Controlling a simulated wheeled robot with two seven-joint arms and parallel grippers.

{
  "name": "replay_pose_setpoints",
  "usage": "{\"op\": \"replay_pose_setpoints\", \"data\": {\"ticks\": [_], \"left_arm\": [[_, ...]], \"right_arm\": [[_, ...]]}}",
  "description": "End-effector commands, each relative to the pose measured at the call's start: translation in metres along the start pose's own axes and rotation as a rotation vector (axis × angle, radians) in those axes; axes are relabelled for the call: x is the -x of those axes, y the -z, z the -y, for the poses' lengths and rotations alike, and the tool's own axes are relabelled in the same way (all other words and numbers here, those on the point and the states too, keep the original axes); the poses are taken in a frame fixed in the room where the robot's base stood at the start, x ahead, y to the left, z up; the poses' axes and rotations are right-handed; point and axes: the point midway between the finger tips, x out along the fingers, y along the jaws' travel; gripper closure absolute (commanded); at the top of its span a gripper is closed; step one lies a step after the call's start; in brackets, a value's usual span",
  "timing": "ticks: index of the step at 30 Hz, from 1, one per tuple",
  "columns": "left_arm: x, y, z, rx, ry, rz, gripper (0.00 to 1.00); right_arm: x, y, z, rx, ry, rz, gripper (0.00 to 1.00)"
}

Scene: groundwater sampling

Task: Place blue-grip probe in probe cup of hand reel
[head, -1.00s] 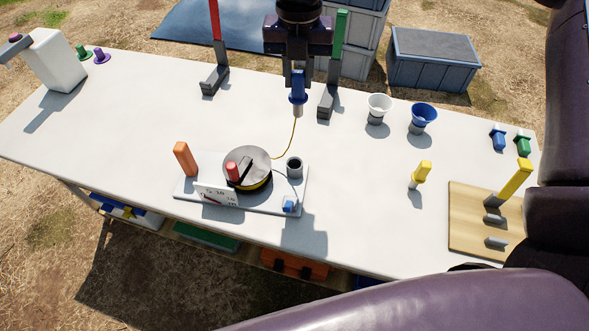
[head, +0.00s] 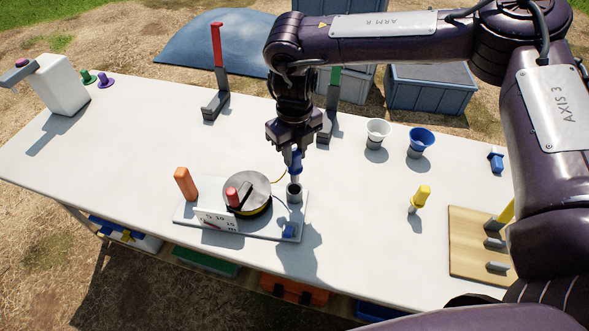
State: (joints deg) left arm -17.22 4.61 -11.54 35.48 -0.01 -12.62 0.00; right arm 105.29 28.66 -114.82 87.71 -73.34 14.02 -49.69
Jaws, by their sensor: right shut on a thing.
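The hand reel is a dark disc (head: 247,193) with a red knob and a yellow rim, on a light base plate (head: 262,231). The probe cup (head: 294,191) is a dark grey cylinder at the plate's right back corner. My right gripper (head: 293,148) is shut on the blue-grip probe (head: 294,160). The probe hangs upright over the cup, its lower end at or just inside the cup mouth; I cannot tell how deep. A yellow line runs from the reel toward the probe. My left gripper is not in view.
A red-topped stand (head: 216,75) and a green-topped stand (head: 333,105) are behind. White (head: 377,131) and blue (head: 421,138) funnels stand to the right.

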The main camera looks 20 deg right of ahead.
Motion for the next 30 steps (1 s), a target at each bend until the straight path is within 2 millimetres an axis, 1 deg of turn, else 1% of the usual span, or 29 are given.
{"op": "replay_pose_setpoints", "data": {"ticks": [1, 3, 8, 12, 15, 18, 25, 28, 29, 30], "left_arm": [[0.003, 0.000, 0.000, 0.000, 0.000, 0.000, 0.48], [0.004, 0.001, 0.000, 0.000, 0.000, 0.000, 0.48], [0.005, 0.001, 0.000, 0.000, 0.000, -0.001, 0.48], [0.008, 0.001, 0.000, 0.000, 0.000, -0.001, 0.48], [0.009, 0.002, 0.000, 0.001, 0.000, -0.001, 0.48], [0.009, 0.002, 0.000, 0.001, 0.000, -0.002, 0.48], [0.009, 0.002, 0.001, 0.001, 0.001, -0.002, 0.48], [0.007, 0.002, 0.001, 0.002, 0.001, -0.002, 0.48], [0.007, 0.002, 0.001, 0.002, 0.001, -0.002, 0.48], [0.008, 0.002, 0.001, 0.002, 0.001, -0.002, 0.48]], "right_arm": [[-0.008, 0.001, 0.000, 0.000, 0.000, -0.002, 1.00], [-0.018, 0.000, -0.001, 0.000, -0.001, -0.002, 1.00], [-0.030, 0.000, 0.000, 0.000, 0.000, 0.000, 1.00], [-0.052, 0.001, 0.000, -0.001, 0.000, -0.003, 1.00], [-0.064, 0.000, 0.000, -0.001, 0.001, -0.001, 1.00], [-0.069, -0.001, -0.001, 0.000, 0.000, 0.001, 1.00], [-0.069, 0.000, 0.000, -0.001, 0.000, 0.001, 1.00], [-0.073, 0.000, 0.000, -0.001, -0.001, 0.000, 1.00], [-0.072, 0.000, 0.000, -0.001, -0.001, 0.001, 0.74], [-0.071, 0.000, 0.000, -0.001, 0.000, 0.001, 0.69]]}}
